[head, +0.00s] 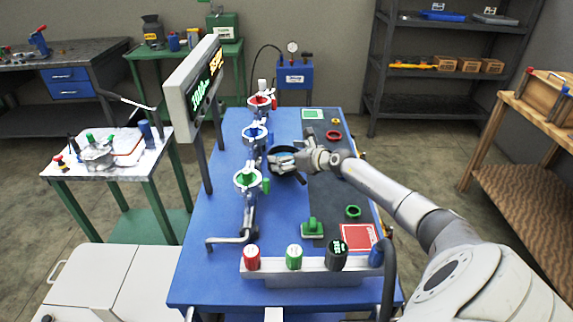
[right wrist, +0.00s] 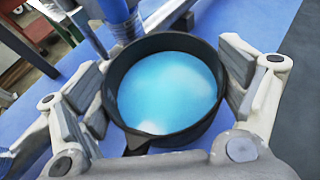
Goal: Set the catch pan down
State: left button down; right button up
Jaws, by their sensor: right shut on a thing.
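The catch pan is a round black pan with a glossy light blue inside. In the right wrist view the catch pan (right wrist: 168,92) sits level between the two fingers of my right gripper, which press on its wall from both sides. In the head view my right gripper (head: 296,161) covers much of the catch pan (head: 288,178); its dark rim shows around the fingers. The pan is over the blue table (head: 222,275), just right of the row of valves. I cannot tell whether its bottom touches the table. My left gripper is not in view.
Valves with red (head: 260,100), blue (head: 255,133) and green (head: 248,180) tops stand in a line left of the pan. A dark mat (head: 325,185) with small parts lies to the right. Coloured knobs (head: 294,257) line the front. A display (head: 195,88) rises at the left.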

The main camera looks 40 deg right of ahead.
notch_tip(320, 180, down, 2)
jog(key=shift+f+b, duration=0.15)
jog(key=shift+b, duration=0.15)
jog(key=shift+f, duration=0.5)
jog(key=shift+f, duration=0.15)
jog(key=o, duration=1)
jog(key=shift+c, duration=0.2)
